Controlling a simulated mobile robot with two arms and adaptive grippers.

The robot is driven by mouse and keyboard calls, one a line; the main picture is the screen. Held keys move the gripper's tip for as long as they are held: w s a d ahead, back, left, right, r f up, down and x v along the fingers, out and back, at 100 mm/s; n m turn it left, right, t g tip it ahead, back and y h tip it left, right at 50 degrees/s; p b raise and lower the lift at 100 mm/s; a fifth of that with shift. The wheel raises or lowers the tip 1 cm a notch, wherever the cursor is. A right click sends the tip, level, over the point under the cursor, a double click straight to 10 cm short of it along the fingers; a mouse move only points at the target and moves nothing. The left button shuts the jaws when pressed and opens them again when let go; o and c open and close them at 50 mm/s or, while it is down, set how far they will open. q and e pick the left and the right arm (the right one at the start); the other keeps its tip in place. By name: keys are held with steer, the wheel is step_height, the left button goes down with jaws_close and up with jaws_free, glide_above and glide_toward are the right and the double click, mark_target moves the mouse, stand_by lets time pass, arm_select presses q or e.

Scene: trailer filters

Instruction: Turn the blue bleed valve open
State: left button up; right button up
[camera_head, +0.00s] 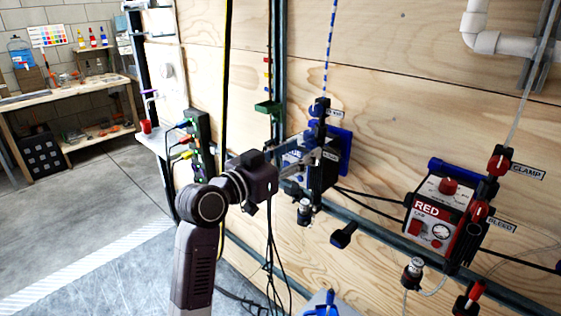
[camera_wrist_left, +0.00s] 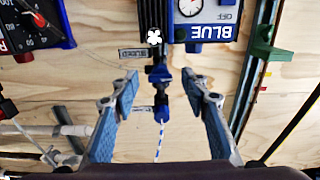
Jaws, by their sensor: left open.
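The blue bleed valve (camera_wrist_left: 159,74) is in the middle of the left wrist view, on the tubing beside the upside-down BLEED label (camera_wrist_left: 133,53). A second blue fitting (camera_wrist_left: 161,108) sits below it there, where the blue-and-white cord begins. The box marked BLUE (camera_wrist_left: 207,30) is at the top of that view. In the head view its blue edge (camera_head: 345,150) shows behind my gripper, and the valve is mostly hidden. My left gripper (camera_head: 308,156) is open and empty, its fingers either side of the valve in the wrist view (camera_wrist_left: 160,82). Touching cannot be told.
A RED box (camera_head: 437,212) with red CLAMP (camera_head: 500,160) and BLEED (camera_head: 480,210) handles is on the wall to the right. A green bracket (camera_head: 267,107) is on the dark post at left. Cables hang below my gripper. A workbench (camera_head: 65,95) stands far left.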

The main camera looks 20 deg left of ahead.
arm_select(q)
steer(key=v, duration=0.9)
